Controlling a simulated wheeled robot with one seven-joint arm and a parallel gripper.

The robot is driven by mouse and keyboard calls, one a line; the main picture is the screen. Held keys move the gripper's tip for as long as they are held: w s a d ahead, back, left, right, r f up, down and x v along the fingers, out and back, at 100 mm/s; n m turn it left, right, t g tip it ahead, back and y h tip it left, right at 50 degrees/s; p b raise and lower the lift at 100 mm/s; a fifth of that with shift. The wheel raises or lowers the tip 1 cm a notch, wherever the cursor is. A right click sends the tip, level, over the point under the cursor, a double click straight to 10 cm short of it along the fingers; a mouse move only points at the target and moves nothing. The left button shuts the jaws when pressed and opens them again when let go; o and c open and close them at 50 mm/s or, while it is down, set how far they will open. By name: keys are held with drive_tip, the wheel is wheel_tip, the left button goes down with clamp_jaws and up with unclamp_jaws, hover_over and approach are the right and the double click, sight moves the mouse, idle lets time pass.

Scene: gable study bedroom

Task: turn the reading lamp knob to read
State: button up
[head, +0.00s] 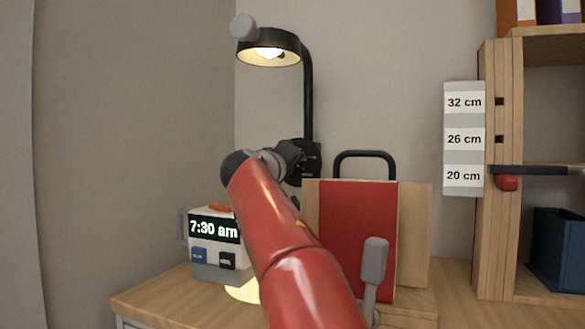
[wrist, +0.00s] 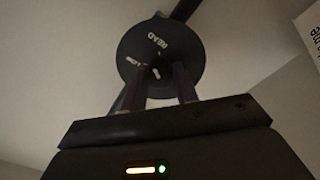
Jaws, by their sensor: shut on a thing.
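The reading lamp (head: 308,95) has a black post and a lit shade. Its round black dial (head: 312,158) sits low on the post, partly hidden behind my gripper (head: 292,157). In the wrist view the dial (wrist: 133,50) shows the words READ and LOW near its upper part. My gripper (wrist: 160,78) has its fingers on both sides of the small knob (wrist: 156,71) at the dial's middle and is shut on it. A small white mark shows on the knob, but which word it points to is not clear.
A clock (head: 215,240) reading 7:30 am stands left of my arm. A red panel (head: 345,235) between wooden boards stands close on the right, with a grey lever (head: 374,262) before it. A wooden shelf (head: 495,230) with height labels and a blue bin (head: 558,250) are farther right.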

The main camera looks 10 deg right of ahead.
drive_tip(key=shift+f+m, duration=0.15)
drive_tip(key=shift+m, duration=1.75)
drive_tip(key=o, duration=1)
drive_tip(key=shift+v, duration=3.9)
